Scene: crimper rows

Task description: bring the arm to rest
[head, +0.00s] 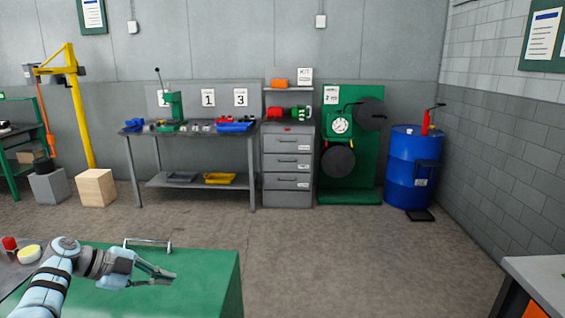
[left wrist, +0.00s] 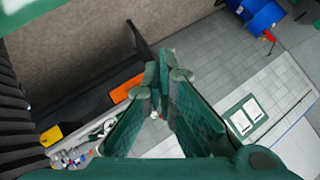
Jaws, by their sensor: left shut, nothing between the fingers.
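My left arm (head: 50,285) comes in from the lower left of the head view. Its left gripper (head: 170,279) points to the right, above or in front of a green flat-topped block (head: 205,275); I cannot tell the gap between them. The gripper is shut and holds nothing. In the left wrist view the green fingers of the left gripper (left wrist: 166,75) come together at their tips, with nothing between them. My right gripper is not in view.
A metal handle (head: 148,243) stands at the green block's far edge. A red item (head: 9,243) and a yellow round tin (head: 29,253) are left of my arm. A grey table (head: 540,280) is at the lower right. The middle floor (head: 330,250) is clear.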

